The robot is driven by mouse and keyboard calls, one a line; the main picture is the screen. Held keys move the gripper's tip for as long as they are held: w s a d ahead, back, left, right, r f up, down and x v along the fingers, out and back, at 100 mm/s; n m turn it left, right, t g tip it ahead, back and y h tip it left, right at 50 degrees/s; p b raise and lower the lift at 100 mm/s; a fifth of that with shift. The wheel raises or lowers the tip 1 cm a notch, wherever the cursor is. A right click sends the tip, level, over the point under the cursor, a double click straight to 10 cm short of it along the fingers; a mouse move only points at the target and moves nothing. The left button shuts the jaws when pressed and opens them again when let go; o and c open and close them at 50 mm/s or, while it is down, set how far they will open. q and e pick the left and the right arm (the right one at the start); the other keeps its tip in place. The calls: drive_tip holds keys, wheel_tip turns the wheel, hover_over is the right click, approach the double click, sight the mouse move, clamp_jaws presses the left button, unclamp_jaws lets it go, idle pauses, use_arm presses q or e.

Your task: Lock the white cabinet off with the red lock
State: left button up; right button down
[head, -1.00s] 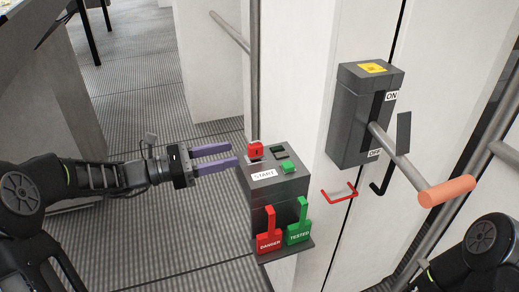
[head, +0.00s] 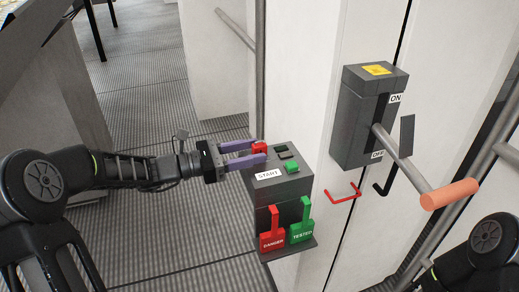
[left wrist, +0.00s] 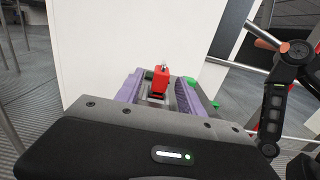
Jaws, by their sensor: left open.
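The small red lock (head: 259,147) sits at the back left of the grey START box's top. My left gripper (head: 260,150) is open, with its purple fingers reaching in from the left around the lock. In the left wrist view, the red lock (left wrist: 160,76) stands upright between the two fingers (left wrist: 160,82), with gaps still showing. The white cabinet (head: 300,80) carries a grey switch box (head: 365,125) with ON and OFF labels. An open red hasp (head: 343,193) sticks out below the switch box. My right gripper is out of frame.
The START box (head: 285,182) has a green button (head: 291,167) and holds a red DANGER tag (head: 271,238) and a green TESTED tag (head: 302,228) in front. The orange-ended lever (head: 449,194) juts out at right. Floor is clear at left.

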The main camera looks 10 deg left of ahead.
use_arm(q)
drive_tip(key=shift+x, duration=1.2)
drive_tip(key=shift+c, duration=0.4)
clamp_jaws()
